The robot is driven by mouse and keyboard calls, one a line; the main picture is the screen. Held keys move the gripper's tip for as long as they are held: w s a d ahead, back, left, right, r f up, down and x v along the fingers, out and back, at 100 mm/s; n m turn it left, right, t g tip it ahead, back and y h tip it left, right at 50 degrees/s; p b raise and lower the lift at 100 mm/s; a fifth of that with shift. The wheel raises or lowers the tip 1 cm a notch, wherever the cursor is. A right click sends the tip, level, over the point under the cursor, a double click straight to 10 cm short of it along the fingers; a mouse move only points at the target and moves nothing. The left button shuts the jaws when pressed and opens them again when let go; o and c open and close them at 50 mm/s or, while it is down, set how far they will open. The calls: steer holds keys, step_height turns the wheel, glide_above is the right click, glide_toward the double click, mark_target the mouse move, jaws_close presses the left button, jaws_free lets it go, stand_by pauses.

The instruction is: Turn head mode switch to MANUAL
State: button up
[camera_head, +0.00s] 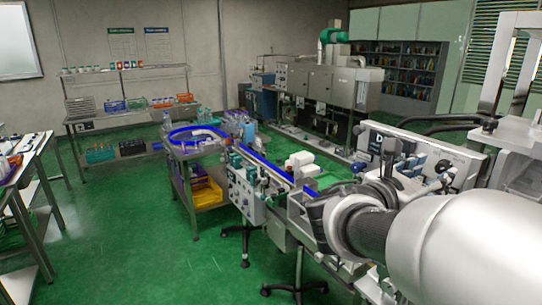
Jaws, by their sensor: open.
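My arm comes in from the right, and its wrist covers part of the sleeve applicator machine. My gripper (318,206) is the dark part at the wrist's far end, over the conveyor line; it is open, though its fingers are small and partly hidden. I cannot tell how far it is from the machine's surfaces. The applicator's pale panel (462,158) stands behind my wrist, with small dark and blue parts in front of it. The head mode switch cannot be made out; it is too small or hidden behind my arm.
A conveyor with blue rails (262,166) runs from a blue-rimmed round table (197,140) toward my wrist. A grey control box (245,196) hangs on its near side. Shelving (128,120) stands at the back left, a bench (22,172) at the left edge. The green floor between is clear.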

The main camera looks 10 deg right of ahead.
mark_target(440, 168)
steer(key=shift+x, duration=1.75)
steer(key=shift+c, duration=0.5)
jaws_close()
